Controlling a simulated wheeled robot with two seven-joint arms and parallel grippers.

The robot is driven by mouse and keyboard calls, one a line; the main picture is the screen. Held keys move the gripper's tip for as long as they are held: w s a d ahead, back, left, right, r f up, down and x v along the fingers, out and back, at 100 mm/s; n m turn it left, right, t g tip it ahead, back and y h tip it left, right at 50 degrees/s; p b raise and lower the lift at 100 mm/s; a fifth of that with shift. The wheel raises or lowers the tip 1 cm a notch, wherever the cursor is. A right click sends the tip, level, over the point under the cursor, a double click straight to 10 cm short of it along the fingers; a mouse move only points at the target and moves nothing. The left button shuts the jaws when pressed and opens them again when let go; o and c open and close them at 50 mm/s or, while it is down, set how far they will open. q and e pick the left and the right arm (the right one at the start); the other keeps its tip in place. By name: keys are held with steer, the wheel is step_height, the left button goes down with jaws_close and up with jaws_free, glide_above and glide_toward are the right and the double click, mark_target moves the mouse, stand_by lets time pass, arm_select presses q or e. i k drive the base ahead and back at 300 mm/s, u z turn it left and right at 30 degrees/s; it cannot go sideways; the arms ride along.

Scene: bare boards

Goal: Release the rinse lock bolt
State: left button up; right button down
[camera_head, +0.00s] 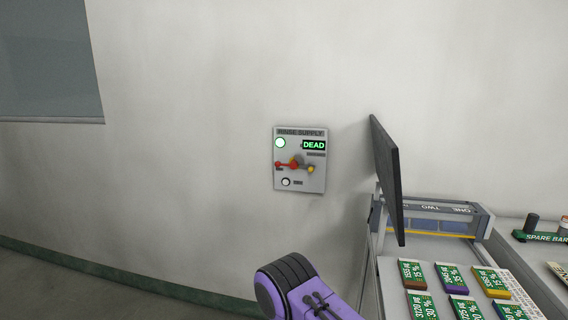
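A grey panel labelled RINSE SUPPLY (318,184) is fixed to the wall at the picture's centre. It has a lit green-white round lamp (280,142) at upper left and a small display reading DEAD (314,145) in green. Across its middle is a red handle (284,165) with a round end at left. A grey-brown part and a yellow knob (311,169) lie to its right; I cannot tell which part is the lock bolt. A round white button (285,182) sits below. Neither of my grippers shows in the view.
A dark thin screen (387,180), seen nearly edge-on, stands right of the panel. Beyond it are a grey frame (434,207) marked ONE TWO and a table with several labelled green cards (450,276). The wall left of the panel is clear.

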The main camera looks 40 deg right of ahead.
mark_target(311, 169)
steer(key=i, duration=3.45)
steer(key=z, duration=2.55)
